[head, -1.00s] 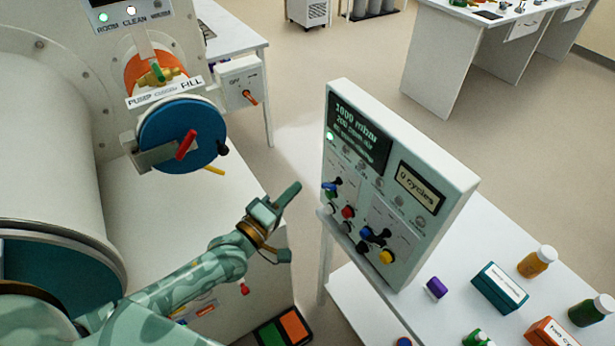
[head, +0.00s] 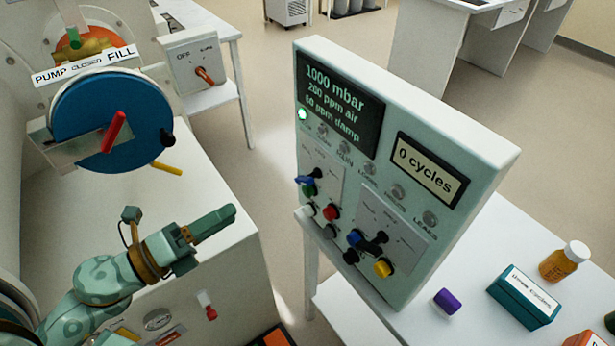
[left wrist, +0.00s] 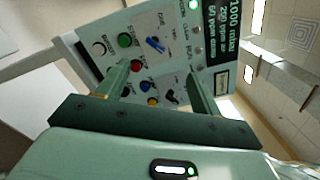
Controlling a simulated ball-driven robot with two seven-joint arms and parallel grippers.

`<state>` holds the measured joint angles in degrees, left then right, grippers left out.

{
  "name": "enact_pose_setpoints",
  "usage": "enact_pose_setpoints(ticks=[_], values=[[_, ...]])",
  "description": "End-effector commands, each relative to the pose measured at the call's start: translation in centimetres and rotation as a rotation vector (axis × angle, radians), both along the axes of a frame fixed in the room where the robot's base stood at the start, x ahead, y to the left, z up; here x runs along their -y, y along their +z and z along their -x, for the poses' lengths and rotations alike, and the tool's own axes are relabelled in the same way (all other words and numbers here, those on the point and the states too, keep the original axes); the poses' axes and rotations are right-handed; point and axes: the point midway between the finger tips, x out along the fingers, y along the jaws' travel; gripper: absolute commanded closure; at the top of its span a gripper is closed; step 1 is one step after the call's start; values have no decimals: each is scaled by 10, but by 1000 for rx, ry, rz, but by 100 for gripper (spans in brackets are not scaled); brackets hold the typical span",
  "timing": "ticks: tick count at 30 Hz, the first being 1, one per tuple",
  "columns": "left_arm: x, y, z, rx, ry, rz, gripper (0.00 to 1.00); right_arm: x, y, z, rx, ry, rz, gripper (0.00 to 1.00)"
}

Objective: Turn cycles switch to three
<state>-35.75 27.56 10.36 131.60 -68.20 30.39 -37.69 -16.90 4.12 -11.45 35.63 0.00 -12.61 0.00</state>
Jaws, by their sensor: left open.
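The white control panel (head: 415,160) stands upright on the table at the right, its display (head: 428,168) reading "0 cycles". A black turn switch (head: 375,242) sits low on its right side; it also shows in the left wrist view (left wrist: 172,97). A blue-handled switch (head: 307,179) sits higher on the left; it shows in the left wrist view too (left wrist: 155,45). The small labels are unreadable, so I cannot tell which is the cycles switch. My left gripper (head: 212,237) is open and empty, left of the panel and apart from it. Its fingers (left wrist: 158,88) frame the controls in the left wrist view. My right gripper is out of view.
Red (head: 331,212) and yellow (head: 383,268) buttons, among several others, crowd the switches. A purple-topped item (head: 447,301), a teal box (head: 524,297) and an amber bottle (head: 564,262) stand on the table. A blue round door (head: 95,120) is at the left.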

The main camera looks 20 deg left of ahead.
Motion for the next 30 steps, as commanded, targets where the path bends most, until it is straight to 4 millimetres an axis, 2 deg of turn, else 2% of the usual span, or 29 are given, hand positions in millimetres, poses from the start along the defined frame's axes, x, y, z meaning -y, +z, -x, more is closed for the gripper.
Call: enact_pose_setpoints(ticks=[1, 3, 6, 11, 24, 30], values=[[2, 2, 1, 84, -1, -142, 35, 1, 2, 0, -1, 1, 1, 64], [4, -2, 1, 169, -6, -290, 35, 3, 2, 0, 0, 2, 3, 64], [5, -3, 1, 226, -6, -369, 35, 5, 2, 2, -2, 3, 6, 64], [14, -1, -11, 243, -5, -387, 35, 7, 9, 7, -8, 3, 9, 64], [79, 0, -95, 241, -3, -382, 35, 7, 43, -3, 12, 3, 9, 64], [98, -3, -120, 237, -3, -382, 35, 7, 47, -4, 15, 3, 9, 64]])
